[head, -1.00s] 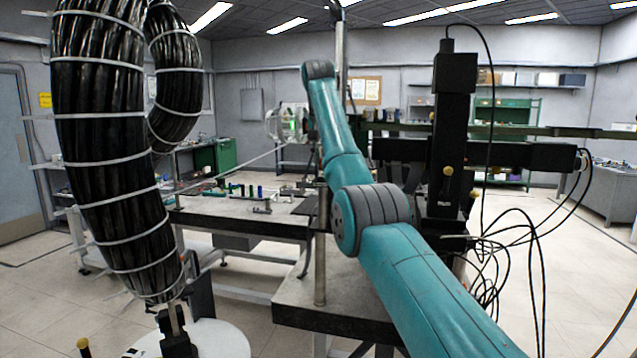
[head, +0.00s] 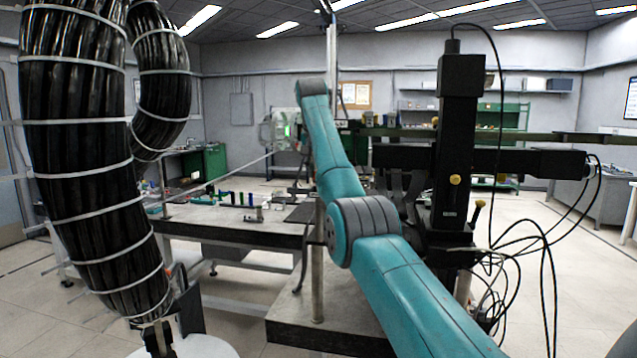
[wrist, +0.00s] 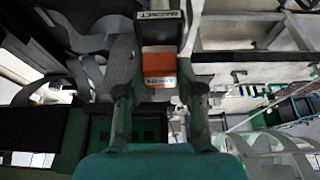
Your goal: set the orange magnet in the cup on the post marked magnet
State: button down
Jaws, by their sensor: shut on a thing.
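In the wrist view the orange magnet (wrist: 158,62), a small block with a pale printed label on its lower part, sits between the two dark fingers of my gripper (wrist: 158,72). The fingers are shut on it. A pale surface shows between sign and magnet; I cannot tell the cup or post there. In the head view my teal arm reaches forward and its gripper cannot be made out.
A thick black cable coil (head: 80,150) with white ties hangs at the left. A black upright instrument (head: 460,140) with loose cables stands at the right. A bench (head: 225,232) with small parts lies beyond, left of a metal pole (head: 318,270). Floor is open at far right.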

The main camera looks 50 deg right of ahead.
jog(key=shift+f, duration=1.55)
jog(key=shift+a+f, duration=0.1)
jog(key=c, duration=0.7)
grip_release()
jog(key=v, duration=1.2)
